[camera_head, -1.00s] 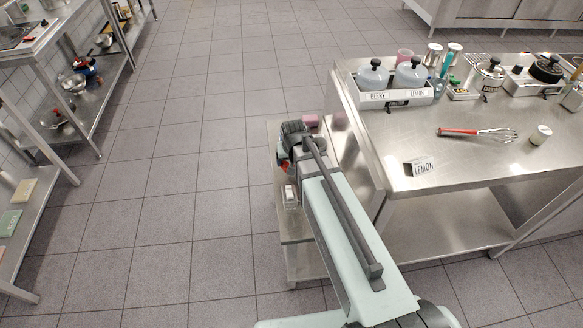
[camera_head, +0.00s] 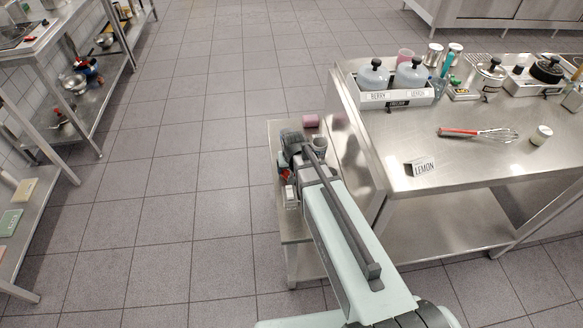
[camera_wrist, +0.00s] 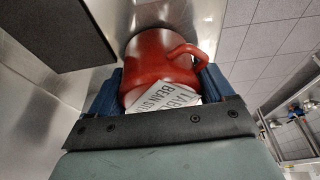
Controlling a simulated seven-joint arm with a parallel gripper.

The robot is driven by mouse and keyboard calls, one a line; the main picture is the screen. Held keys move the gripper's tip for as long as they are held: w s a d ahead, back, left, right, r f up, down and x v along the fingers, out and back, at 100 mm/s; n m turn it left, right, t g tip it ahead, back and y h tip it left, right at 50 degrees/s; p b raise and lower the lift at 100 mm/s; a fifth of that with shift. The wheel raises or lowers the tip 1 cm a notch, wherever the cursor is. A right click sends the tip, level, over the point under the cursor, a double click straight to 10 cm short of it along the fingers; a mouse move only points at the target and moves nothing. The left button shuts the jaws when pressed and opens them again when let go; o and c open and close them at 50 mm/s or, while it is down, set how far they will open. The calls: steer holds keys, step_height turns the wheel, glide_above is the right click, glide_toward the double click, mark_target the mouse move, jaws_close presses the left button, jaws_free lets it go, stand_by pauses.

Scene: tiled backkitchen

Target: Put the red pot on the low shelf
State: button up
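The red pot (camera_wrist: 160,62) shows in the wrist view, with its loop handle at its right side. My gripper (camera_wrist: 162,88) has its blue fingers at either side of the pot, with no clear gap, and looks shut on it. A white card (camera_wrist: 170,98) with dark lettering sits between the pot and the palm. In the head view, my gripper (camera_head: 285,172) is mostly hidden behind my arm, and a little red shows there over the low metal shelf (camera_head: 290,240). Whether the pot rests on a surface cannot be told.
A pink cup (camera_head: 311,121) and a grey cup (camera_head: 320,142) stand at the shelf's far end. A white box (camera_head: 291,196) is nearer. Open floor lies left.

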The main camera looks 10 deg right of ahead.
steer(key=o, duration=0.3)
steer(key=shift+v, duration=6.15)
